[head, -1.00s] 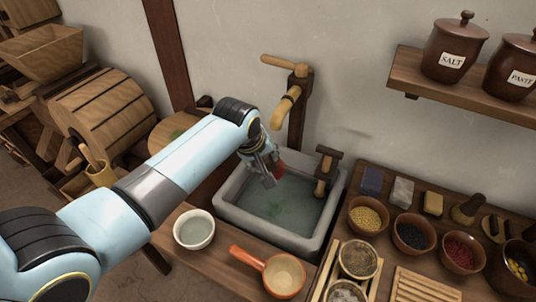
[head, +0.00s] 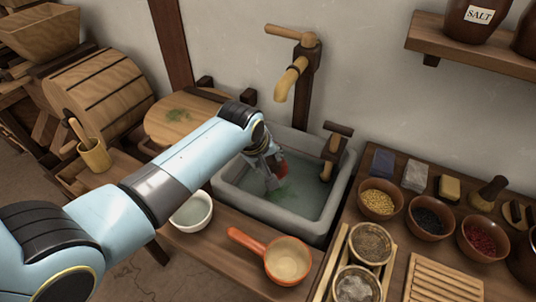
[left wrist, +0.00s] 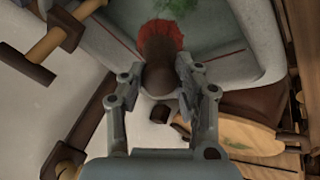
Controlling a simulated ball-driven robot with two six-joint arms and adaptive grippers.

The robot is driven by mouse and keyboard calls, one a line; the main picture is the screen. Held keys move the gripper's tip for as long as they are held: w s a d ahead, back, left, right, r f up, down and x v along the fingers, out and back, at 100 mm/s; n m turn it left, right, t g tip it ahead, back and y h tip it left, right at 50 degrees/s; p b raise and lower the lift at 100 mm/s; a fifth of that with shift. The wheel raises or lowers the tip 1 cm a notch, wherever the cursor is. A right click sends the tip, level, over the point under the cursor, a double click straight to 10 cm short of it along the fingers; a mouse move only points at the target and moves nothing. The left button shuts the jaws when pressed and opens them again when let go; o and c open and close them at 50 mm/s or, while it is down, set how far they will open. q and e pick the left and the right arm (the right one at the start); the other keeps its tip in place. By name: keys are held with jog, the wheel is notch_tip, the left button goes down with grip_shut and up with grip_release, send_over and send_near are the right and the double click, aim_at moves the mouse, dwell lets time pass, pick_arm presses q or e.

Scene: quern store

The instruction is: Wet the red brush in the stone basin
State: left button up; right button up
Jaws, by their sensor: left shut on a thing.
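The grey stone basin (head: 262,211) holds greenish water (head: 312,197) with a green patch in it. My left gripper (head: 270,178) is over the left part of the basin, pointing down. It is shut on the red brush (head: 283,169), whose red bristles show just beside the fingers. In the left wrist view the brush (left wrist: 163,38) has a brown body held between my left gripper's fingers (left wrist: 160,85), with red bristles pointing toward the basin's inside. I cannot tell whether the bristles touch the water. My right gripper is not in view.
A wooden tap (head: 290,80) stands behind the basin, and a wooden fixture (head: 335,150) is at its right rim. A white bowl (head: 192,212) and an orange-handled pan (head: 285,262) stand in front. Several bowls of grains (head: 380,198) stand to the right.

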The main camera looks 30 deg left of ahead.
pick_arm(q)
jog(key=shift+w+f+b, duration=0.1)
jog(key=shift+f+b, duration=1.3)
jog(key=shift+f, duration=1.1)
notch_tip(320, 180, up, 11)
jog(key=p, duration=1.1)
jog(key=shift+f, duration=0.2)
jog(key=shift+r+p, duration=0.65)
jog(key=shift+r, duration=0.25)
jog(key=shift+r, duration=2)
